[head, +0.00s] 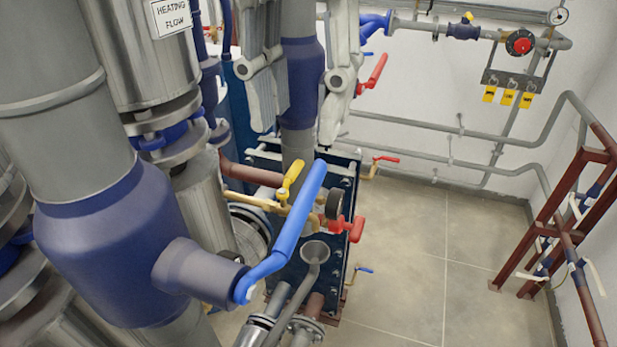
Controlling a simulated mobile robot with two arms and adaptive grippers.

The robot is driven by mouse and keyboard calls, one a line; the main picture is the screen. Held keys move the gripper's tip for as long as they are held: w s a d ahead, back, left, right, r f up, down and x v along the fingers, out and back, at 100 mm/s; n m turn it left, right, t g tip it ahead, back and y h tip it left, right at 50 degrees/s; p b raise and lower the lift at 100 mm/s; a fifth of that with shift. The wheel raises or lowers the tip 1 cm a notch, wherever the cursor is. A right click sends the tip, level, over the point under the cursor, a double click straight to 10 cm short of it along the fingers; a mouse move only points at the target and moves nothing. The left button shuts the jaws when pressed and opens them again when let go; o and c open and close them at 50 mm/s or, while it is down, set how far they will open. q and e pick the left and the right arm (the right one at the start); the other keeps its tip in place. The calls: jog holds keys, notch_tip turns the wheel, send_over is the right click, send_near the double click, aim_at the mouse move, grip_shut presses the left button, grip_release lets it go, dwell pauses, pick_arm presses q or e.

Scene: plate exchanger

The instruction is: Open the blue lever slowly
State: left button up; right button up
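The blue lever (287,235) is a long bright-blue handle in the middle of the head view. It runs from the stub of a large dark-blue valve body (110,245) at lower left, up and right to a free end near the picture's middle. My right gripper (328,135) hangs pointing down, just above and right of the lever's free end in the picture. My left gripper (268,122) points down, up and left of that end. Neither visibly holds the lever. Whether their fingers are open or shut is unclear.
A yellow lever (290,180), a dark round gauge (334,204) and a red-handled valve (347,228) crowd around the blue lever. A thick grey pipe (55,85) blocks the left. The tiled floor (430,270) is clear at right, before a brown pipe rack (548,235).

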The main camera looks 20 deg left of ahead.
aim_at(302, 197)
jog(key=shift+s+d+f, duration=0.1)
jog(key=shift+s+f, duration=0.05)
jog(key=shift+f, duration=0.45)
notch_tip(302, 197, down, 9)
jog(key=p, duration=0.2)
jog(key=shift+f+p, duration=0.2)
jog(key=shift+p, duration=0.15)
grip_shut()
